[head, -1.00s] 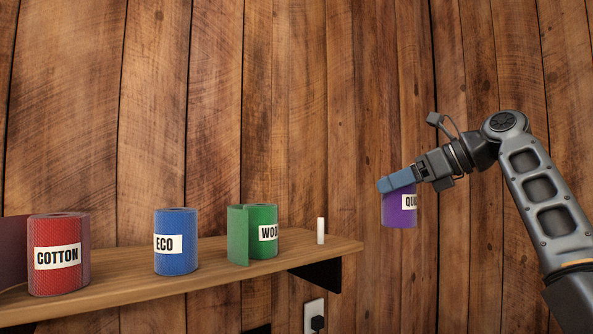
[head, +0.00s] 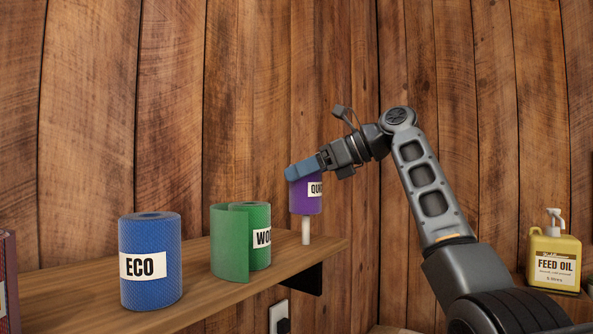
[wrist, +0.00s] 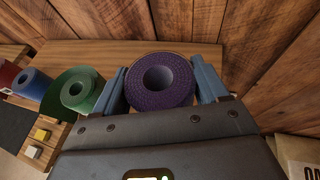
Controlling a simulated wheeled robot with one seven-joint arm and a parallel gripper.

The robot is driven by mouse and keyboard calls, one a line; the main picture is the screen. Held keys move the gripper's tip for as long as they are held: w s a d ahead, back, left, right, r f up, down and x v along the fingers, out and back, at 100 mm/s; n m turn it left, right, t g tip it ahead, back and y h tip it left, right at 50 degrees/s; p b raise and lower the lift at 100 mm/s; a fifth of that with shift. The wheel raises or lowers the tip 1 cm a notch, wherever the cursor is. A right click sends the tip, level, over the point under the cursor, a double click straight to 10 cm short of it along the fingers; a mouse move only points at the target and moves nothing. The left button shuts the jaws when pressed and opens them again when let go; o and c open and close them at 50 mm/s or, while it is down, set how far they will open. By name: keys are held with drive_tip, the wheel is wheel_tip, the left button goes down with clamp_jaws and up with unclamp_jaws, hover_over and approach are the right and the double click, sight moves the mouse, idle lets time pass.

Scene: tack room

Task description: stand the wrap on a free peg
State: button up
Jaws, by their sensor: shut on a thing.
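The purple wrap (head: 306,201), its label partly hidden, is upright in my gripper (head: 304,171), which is shut on it. In the head view it appears just above a white peg (head: 306,231) near the shelf's right end; whether the peg tip is inside its core I cannot tell. The wrist view shows the purple wrap (wrist: 160,82) from above, with its round core hole, between the two blue fingers. The green wrap (head: 240,240) and the blue ECO wrap (head: 150,262) stand on the shelf to the left.
The wooden shelf (head: 222,291) runs along the plank wall and ends just right of the white peg. A red wrap (head: 8,285) is cut off at the left edge. A yellow feed oil bottle (head: 553,262) stands at far right. A wall socket (head: 279,316) is below the shelf.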

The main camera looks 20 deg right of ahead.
sight(305, 203)
drive_tip(key=shift+f, duration=2.7)
drive_tip(key=shift+f, duration=0.6)
drive_tip(key=o, duration=0.8)
drive_tip(key=shift+v, duration=5.6)
drive_tip(key=shift+f, duration=0.1)
